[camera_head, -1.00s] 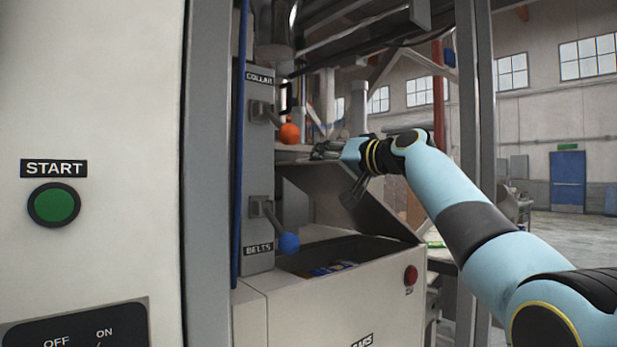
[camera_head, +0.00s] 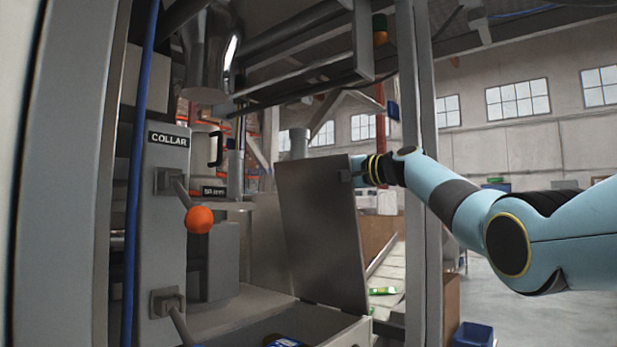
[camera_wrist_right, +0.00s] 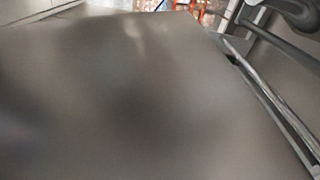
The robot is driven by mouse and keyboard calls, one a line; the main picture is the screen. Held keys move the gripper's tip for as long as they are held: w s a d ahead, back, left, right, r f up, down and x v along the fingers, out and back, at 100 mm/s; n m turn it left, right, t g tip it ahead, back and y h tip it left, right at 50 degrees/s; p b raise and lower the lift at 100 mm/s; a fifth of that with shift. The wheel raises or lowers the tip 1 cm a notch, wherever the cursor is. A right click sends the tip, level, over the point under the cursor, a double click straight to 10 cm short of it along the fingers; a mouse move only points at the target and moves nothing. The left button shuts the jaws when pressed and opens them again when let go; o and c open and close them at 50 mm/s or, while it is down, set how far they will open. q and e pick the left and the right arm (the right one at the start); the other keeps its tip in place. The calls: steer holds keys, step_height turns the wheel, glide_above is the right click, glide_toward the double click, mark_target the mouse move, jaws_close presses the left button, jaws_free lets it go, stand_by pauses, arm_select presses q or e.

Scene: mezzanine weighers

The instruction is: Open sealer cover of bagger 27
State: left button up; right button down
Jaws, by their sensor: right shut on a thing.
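The sealer cover (camera_head: 318,235) is a flat grey metal panel. In the head view it stands steeply raised, close to upright, hinged at its lower edge above the open sealer box (camera_head: 345,337). My right gripper (camera_head: 358,172) is at the cover's upper right edge and shut on it; its fingers are mostly hidden there. In the right wrist view the grey face of the cover (camera_wrist_right: 150,100) fills most of the picture, and no fingers show. My left gripper is in neither view.
A lever with an orange ball (camera_head: 200,219) sits under the COLLAR label at left. A blue bin (camera_head: 473,335) is on the floor at lower right. Pipes and rails run overhead.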

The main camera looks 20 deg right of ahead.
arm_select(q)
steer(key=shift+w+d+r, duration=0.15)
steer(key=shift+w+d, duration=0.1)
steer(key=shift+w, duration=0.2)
arm_select(e)
steer(key=shift+w+d+f+m, duration=0.1)
steer(key=shift+w+d+m, duration=0.15)
steer(key=shift+d, duration=0.2)
steer(key=shift+w+d+m, duration=0.15)
steer(key=shift+w+d, duration=0.05)
steer(key=shift+d, duration=0.2)
steer(key=c, duration=1.6)
jaws_free()
steer(key=o, duration=0.5)
steer(key=shift+s+d, duration=0.3)
steer(key=shift+d, duration=0.05)
steer(key=shift+o, duration=0.8)
steer(key=shift+d, duration=0.1)
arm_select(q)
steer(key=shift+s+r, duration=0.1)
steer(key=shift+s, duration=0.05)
arm_select(e)
steer(key=v, duration=1.1)
steer(key=shift+s, duration=0.35)
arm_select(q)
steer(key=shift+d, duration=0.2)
arm_select(e)
steer(key=shift+d, duration=0.1)
